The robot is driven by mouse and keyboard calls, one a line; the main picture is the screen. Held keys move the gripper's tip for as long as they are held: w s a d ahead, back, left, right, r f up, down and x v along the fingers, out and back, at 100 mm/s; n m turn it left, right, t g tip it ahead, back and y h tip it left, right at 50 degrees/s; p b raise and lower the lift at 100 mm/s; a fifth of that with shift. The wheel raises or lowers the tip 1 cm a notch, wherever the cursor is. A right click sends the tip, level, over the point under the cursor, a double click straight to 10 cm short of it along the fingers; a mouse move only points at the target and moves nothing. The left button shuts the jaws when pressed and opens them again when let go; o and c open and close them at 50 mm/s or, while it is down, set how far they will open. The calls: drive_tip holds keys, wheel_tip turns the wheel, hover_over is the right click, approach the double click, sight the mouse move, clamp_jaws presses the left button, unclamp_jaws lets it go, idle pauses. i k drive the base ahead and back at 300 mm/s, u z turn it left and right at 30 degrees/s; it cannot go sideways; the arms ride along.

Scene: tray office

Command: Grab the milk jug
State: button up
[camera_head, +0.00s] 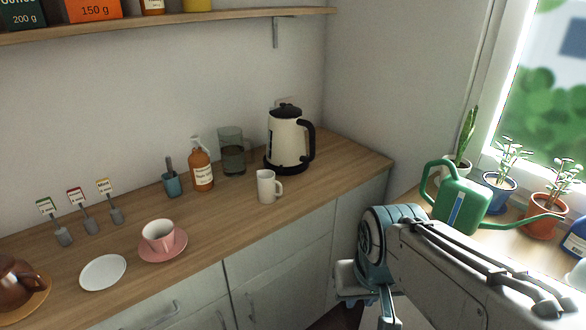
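The milk jug (267,187) is a small white jug with a handle on its right side. It stands upright on the wooden counter (215,231), near the front edge and in front of the kettle. Nothing touches it. My arm shows at the lower right, to the right of the counter and apart from the jug.
A cream kettle (286,138), a glass pitcher (232,157) and a syrup bottle (202,169) stand behind the jug. A pink saucer (176,250) with a cup (158,234) is to its left. A green watering can (461,207) and potted plants stand at right.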

sight(266, 182)
drive_tip(key=i, duration=1.05)
drive_tip(key=u, duration=0.5)
